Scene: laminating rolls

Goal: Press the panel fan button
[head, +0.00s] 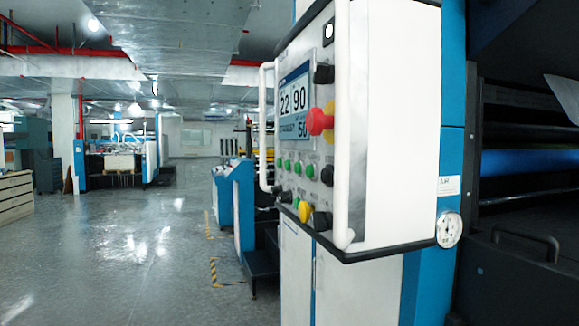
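The control panel (345,110) is a white box on the blue machine, seen at a steep angle right of centre. Its face has a screen (294,103) reading 22, 90 and 50, a red knob (319,121), a row of green buttons (296,167), a yellow knob (304,211) and several black knobs (321,221). Labels by the buttons are too small to read, so I cannot tell which is the fan button. Neither of my grippers is in view.
White handle bars (342,130) stand out along the panel's side edges. A round gauge (449,230) sits below right of it. Blue rollers (525,162) are at the far right. The grey floor (130,250) at left is open, with yellow-black tape (214,272).

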